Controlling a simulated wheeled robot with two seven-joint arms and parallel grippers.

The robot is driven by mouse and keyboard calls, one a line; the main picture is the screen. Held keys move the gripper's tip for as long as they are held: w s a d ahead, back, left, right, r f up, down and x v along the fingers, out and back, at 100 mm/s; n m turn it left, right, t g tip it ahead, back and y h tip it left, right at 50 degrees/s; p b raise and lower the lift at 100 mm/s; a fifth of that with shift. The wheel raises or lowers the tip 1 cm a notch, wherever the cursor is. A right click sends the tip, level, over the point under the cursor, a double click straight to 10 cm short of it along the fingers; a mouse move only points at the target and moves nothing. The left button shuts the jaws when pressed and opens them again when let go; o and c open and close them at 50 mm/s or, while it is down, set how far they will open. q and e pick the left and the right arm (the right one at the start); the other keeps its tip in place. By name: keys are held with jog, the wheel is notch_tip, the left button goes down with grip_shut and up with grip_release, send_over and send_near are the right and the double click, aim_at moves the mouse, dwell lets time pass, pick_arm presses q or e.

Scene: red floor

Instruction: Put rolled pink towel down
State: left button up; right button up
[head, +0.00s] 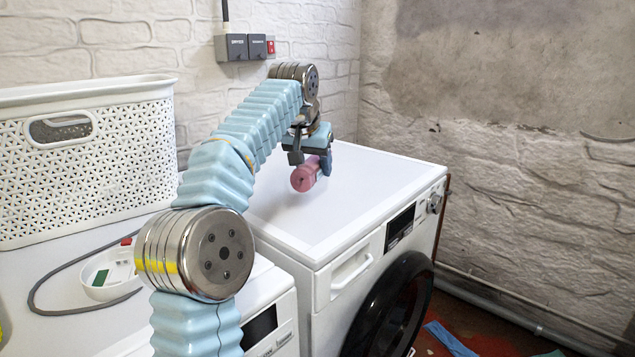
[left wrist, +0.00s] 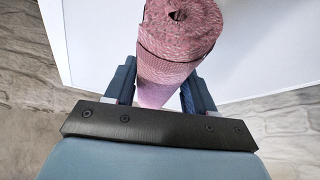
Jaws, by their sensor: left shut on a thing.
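The rolled pink towel (head: 305,175) is in my left gripper (head: 312,160), over the top of the right-hand white washing machine (head: 350,200) in the head view. In the left wrist view the towel (left wrist: 180,40) sits between the two blue-grey fingers of the left gripper (left wrist: 160,92), its rolled end facing the camera. The gripper is shut on it. The white top (left wrist: 260,40) shows behind the towel. I cannot tell whether the towel touches the top. My right gripper is not in view.
A white perforated basket (head: 90,170) stands on the left machine, with a small white dish (head: 108,275) and a grey cable (head: 50,285) in front. Brick walls stand behind and at the right. The right machine's top is otherwise clear. A blue cloth (head: 450,338) lies on the floor.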

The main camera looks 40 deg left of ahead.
aim_at(312, 161)
pick_arm(q)
jog(key=x, duration=0.1)
jog(key=b+x, duration=0.1)
jog(key=x, duration=0.2)
jog(key=shift+s+d+f, duration=0.1)
jog(key=shift+d+f, duration=0.15)
jog(key=shift+d, duration=0.1)
jog(key=shift+f, duration=0.55)
jog(key=o, duration=1.2)
jog(key=p+v, duration=0.1)
jog(key=v, duration=1.1)
